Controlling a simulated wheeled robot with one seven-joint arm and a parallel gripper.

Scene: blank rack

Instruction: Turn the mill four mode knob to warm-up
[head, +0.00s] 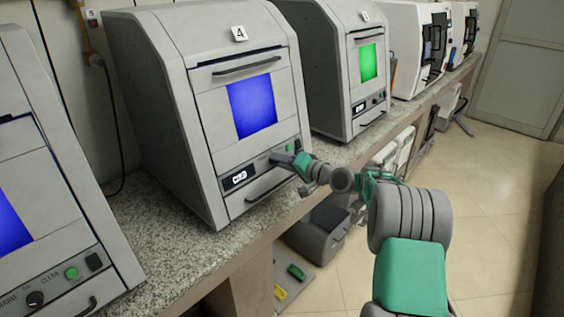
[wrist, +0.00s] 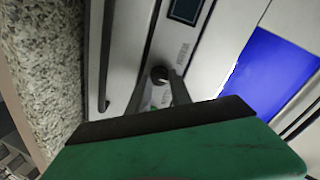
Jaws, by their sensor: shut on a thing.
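Mill four (head: 168,95) is the grey machine with the "4" label (head: 239,33) and a lit blue window (head: 251,106). My gripper (head: 279,157) reaches its lower front panel from the right. In the wrist view the dark round mode knob (wrist: 160,73) sits between the tips of my two fingers (wrist: 159,82), which are closed on it. I cannot tell which mode the knob points to. In the head view my gripper hides the knob. A small white-lit display (head: 239,178) is left of it.
A drawer handle (head: 270,190) lies just below the panel, and a door handle (head: 247,66) above the window. Similar mills stand left (head: 62,200) and right (head: 335,75) on the speckled counter (head: 165,240). A grey bin (head: 318,232) is below the counter. Open floor lies to the right.

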